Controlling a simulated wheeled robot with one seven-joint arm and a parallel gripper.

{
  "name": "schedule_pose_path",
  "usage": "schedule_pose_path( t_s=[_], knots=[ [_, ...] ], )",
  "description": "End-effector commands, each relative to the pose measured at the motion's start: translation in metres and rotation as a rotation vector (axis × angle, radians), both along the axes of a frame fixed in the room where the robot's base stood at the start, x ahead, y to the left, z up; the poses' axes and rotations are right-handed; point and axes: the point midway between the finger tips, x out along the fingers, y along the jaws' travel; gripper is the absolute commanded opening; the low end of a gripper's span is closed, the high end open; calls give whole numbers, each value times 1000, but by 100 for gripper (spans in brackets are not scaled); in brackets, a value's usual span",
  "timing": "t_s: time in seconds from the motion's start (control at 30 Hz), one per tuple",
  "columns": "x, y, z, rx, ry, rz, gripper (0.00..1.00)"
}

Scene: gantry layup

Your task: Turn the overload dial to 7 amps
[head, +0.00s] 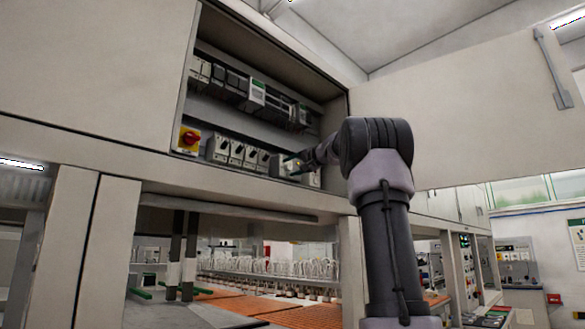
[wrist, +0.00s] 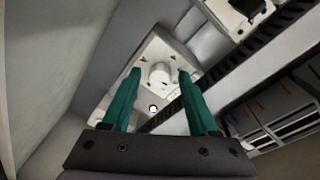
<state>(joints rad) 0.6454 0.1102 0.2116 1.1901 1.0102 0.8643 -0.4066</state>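In the wrist view a white device (wrist: 148,50) has a round white dial knob (wrist: 160,73) on its face. I take this for the overload dial; its scale and setting are too small to read. My gripper (wrist: 160,76) is open, with its two green fingers on either side of the knob and visible gaps between them and it. Whether the tips reach down to the knob's depth I cannot tell. In the head view my gripper (head: 294,163) is at the right end of the lower row in the open cabinet, in front of the device (head: 311,178) and partly hiding it.
The lower row holds several grey-white modules (head: 236,153) and a red-and-yellow rotary switch (head: 189,139). More modules (head: 257,93) line the upper rail. The cabinet's right wall is close to my arm, and its open door (head: 450,110) stands to the right.

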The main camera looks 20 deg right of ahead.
Motion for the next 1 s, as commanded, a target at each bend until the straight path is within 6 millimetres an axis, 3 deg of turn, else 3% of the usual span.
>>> schedule_pose_path(
  t_s=[0.03,0.13,0.57,1.0],
  knots=[
    [0,0,0,0,0,0,37],
    [0,0,0,0,0,0,0],
    [0,-1,0,63,24,-1,0],
    [0,-1,1,380,140,0,0]
  ],
)
